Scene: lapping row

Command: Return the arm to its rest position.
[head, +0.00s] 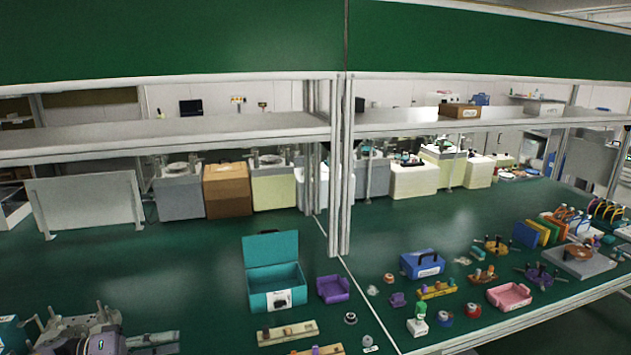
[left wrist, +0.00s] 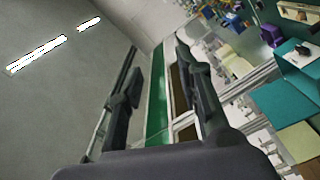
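My left gripper (head: 77,317) is low at the left edge of the head view, over the near part of the green bench. In the left wrist view its two dark fingers (left wrist: 158,64) stand wide apart with nothing between them. It is open and empty, well left of the open teal box. My right gripper is in neither view.
The teal box (head: 262,293) stands mid-bench with a purple bin (head: 333,289) beside it. A blue case (head: 422,264), a pink tray (head: 509,297) and small parts are to the right. Shelf posts (head: 340,190) rise mid-bench, below a long shelf (head: 170,138). Bench behind the teal box is clear.

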